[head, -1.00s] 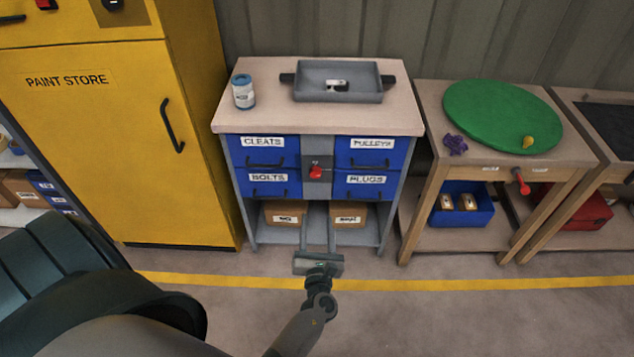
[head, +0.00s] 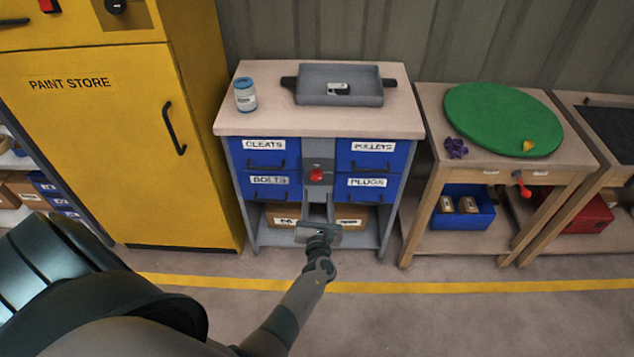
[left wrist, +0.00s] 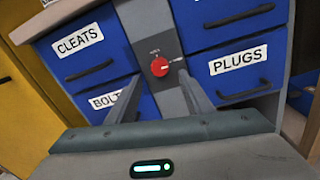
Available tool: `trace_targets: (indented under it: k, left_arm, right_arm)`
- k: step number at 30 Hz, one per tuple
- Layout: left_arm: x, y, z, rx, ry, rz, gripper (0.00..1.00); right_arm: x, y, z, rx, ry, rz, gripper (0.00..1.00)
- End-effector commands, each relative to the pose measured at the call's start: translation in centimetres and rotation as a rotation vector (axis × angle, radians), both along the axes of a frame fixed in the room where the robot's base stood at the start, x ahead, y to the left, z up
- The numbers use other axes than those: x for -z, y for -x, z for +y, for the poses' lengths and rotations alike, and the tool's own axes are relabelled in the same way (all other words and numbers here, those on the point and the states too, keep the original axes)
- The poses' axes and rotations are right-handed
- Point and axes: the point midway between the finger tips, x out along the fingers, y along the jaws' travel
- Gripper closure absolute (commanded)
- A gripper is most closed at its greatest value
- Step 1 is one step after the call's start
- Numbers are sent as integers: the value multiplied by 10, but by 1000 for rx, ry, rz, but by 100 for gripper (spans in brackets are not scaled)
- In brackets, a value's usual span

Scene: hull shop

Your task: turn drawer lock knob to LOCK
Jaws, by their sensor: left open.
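The red drawer lock knob (head: 317,175) sits on the grey centre panel (head: 318,150) between the blue drawers. In the left wrist view the red knob (left wrist: 160,67) shows a pale mark on its face, with small lettering above it and to its right that is too small to read surely. My left gripper (head: 317,212) is open and empty, below and in front of the knob. In the left wrist view its two fingers (left wrist: 158,98) point at the panel, one each side below the knob, apart from it. My right gripper is in neither view.
Drawers marked CLEATS (head: 264,155), BOLTS (head: 270,186), PULLEYS (head: 373,155) and PLUGS (head: 367,188) have protruding handles beside the panel. A jar (head: 245,95) and a grey tray (head: 340,90) stand on top. The yellow paint store (head: 90,150) is left; a wooden table (head: 450,100) is right.

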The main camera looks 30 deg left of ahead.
Motion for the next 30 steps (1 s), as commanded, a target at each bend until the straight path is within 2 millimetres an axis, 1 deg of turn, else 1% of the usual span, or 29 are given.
trace_targets:
  k: [1,6,12,16,21,26,27,29,30]
  left_arm:
    - [-1,-9,6,-1,-3,-1,53]
    - [0,-33,22,0,-1,1,53]
    - [1,-52,35,0,-2,1,53]
    - [0,-58,39,0,0,0,53]
    - [0,-59,41,0,1,1,53]
    - [0,-59,41,0,0,0,53]
    - [0,-59,40,0,0,0,58]
    - [0,-59,40,0,0,0,72]
    - [0,-59,40,0,0,0,82]
  right_arm:
    - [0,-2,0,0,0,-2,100]
    - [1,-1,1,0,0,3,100]
    - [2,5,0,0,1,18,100]
    - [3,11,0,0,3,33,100]
    - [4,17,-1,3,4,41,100]
    - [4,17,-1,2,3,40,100]
    - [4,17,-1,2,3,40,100]
    - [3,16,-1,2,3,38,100]
    - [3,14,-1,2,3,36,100]
